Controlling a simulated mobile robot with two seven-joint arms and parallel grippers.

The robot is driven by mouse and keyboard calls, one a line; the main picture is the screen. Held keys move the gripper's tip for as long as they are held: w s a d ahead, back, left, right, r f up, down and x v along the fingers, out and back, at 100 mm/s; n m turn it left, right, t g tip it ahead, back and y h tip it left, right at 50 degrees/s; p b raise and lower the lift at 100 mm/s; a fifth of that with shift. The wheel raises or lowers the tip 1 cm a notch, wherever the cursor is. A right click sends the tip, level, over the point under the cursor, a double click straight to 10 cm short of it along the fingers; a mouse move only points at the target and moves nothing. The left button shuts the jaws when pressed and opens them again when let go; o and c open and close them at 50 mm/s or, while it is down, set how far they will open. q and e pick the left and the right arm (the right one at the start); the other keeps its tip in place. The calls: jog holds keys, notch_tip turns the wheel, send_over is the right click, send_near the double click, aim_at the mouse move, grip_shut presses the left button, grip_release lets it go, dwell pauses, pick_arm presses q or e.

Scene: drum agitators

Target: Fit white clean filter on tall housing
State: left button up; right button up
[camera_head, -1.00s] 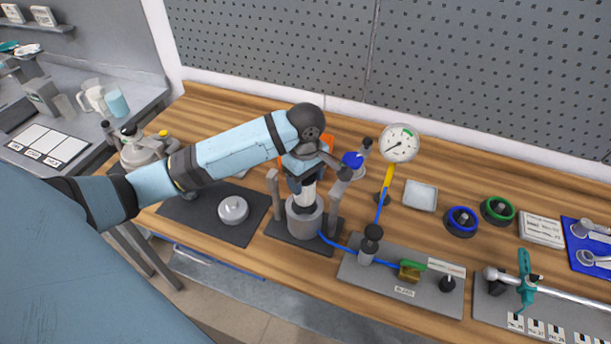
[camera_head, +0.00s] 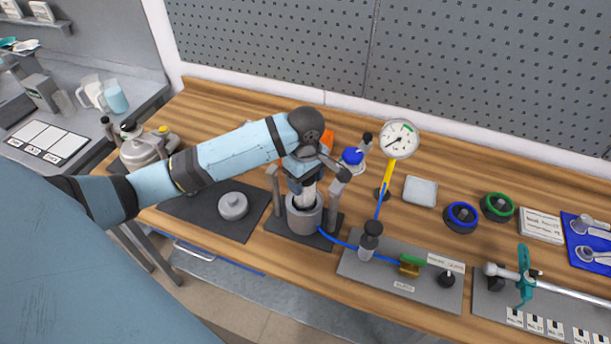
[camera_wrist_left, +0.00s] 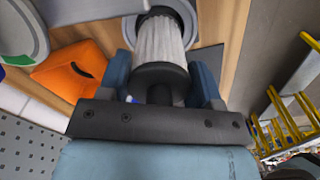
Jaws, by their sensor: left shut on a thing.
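My left gripper (camera_head: 304,186) points down over the tall grey housing (camera_head: 304,222), which stands on a dark base plate between grey posts. The gripper is shut on the white filter (camera_head: 309,195), whose lower end is at or inside the housing's open top. In the left wrist view the pleated white filter (camera_wrist_left: 160,42) with a dark end cap sits between the blue fingers (camera_wrist_left: 165,85), and its far end is inside the round grey housing rim (camera_wrist_left: 186,12). How deep it sits is hidden. My right gripper is not in view.
A round grey lid (camera_head: 233,206) lies on a black mat to the left. A pressure gauge (camera_head: 398,139) and a grey valve plate (camera_head: 400,283) with blue tubing stand to the right. An orange thing (camera_head: 327,139) and a blue-topped part (camera_head: 352,157) are close behind the gripper.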

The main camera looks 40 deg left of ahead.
pick_arm(q)
jog(key=shift+f, duration=1.7)
jog(key=shift+f, duration=0.35)
jog(key=shift+f, duration=1)
jog(key=shift+f, duration=0.35)
dwell(0.7)
jog(key=o, duration=1)
